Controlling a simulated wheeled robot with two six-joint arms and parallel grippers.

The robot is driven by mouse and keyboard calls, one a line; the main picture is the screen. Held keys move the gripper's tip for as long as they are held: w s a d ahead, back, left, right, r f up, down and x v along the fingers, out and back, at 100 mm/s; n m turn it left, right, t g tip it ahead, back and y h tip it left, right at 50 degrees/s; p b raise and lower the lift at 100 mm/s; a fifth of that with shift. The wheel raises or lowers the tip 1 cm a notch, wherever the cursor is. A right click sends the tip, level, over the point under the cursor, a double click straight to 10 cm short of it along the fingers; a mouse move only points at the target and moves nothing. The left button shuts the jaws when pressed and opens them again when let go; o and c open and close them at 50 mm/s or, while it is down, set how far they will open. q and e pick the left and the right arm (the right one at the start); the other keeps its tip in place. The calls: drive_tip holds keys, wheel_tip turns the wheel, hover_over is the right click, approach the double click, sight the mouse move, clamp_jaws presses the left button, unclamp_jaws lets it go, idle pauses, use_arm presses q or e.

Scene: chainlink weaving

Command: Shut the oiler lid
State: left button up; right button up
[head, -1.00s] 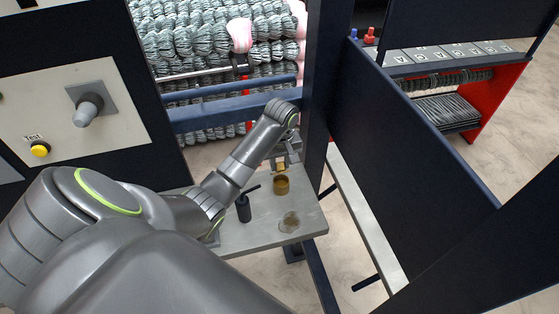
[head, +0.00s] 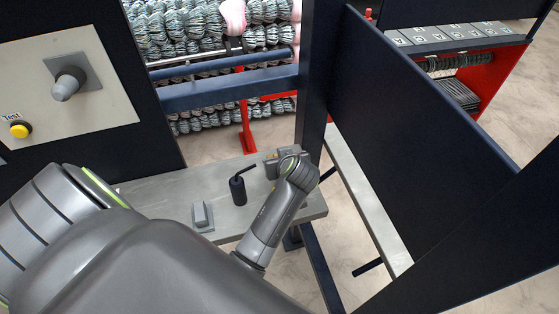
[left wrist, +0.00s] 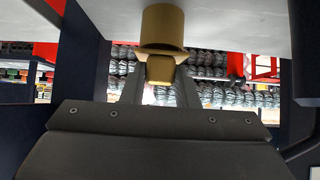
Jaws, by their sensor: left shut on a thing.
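The oiler shows in the left wrist view as a brass cup (left wrist: 163,25) against the pale table surface, which lies at the top of that picture. A wider brass rim sits at the cup's end, with a brass block-like part (left wrist: 160,69) beside it. My left gripper (left wrist: 160,88) has its two fingers on either side of this block and is shut on it. I take the block for part of the lid; its exact angle to the cup cannot be told. In the head view my left arm hides the oiler and the fingertips. My right gripper is not in view.
A grey block (head: 203,215) sits near the table's front. A dark blue post (head: 314,100) and panel (head: 420,110) stand close on the right.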

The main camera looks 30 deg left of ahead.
use_arm(q)
drive_tip(key=shift+s+d+f+t+y+b, duration=0.15)
drive_tip(key=shift+f+t+y+b, duration=0.25)
drive_tip(key=shift+b, duration=0.35)
drive_tip(key=shift+r, duration=0.2)
drive_tip(key=o, duration=1)
drive_tip(key=shift+f, duration=0.1)
